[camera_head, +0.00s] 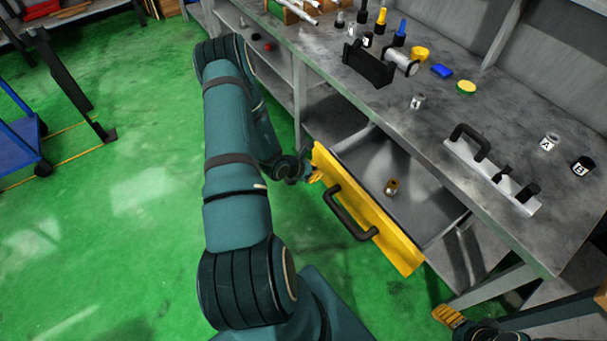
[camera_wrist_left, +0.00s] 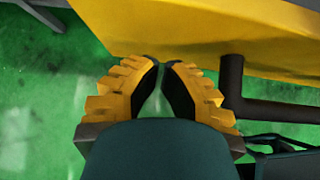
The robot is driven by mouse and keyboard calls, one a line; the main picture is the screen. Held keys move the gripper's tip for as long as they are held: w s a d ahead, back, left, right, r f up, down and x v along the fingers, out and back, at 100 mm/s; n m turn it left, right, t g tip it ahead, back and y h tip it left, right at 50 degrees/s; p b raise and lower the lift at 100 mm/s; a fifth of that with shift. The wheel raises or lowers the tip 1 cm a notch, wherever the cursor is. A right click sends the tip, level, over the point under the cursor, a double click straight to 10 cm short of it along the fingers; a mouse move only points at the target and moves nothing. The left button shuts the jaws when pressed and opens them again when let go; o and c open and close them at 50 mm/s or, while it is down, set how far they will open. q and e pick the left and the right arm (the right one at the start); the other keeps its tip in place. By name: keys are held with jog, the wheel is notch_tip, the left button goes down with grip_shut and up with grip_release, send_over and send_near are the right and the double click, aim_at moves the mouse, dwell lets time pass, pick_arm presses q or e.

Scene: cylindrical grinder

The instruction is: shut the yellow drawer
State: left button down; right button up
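The yellow drawer (camera_head: 398,245) is pulled out from under the grey workbench. Its yellow front has a dark bar handle (camera_head: 349,213), and its grey inside is visible. In the left wrist view the yellow front (camera_wrist_left: 200,30) fills the top, with part of the dark handle (camera_wrist_left: 232,85) at right. My left gripper (camera_head: 315,178) is at the left end of the drawer front, outside the handle.
A small brass-coloured piece (camera_head: 391,186) stands in the drawer. The workbench top (camera_head: 460,110) holds a dark fixture (camera_head: 368,66), a light plate with a handle (camera_head: 492,176) and several small parts. A blue cart (camera_head: 20,150) is at far left. Green floor lies open before the drawer.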

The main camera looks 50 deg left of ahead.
pick_arm(q)
jog(key=shift+w, duration=0.8)
jog(key=shift+w+d, duration=0.1)
pick_arm(e)
jog(key=shift+f, duration=0.1)
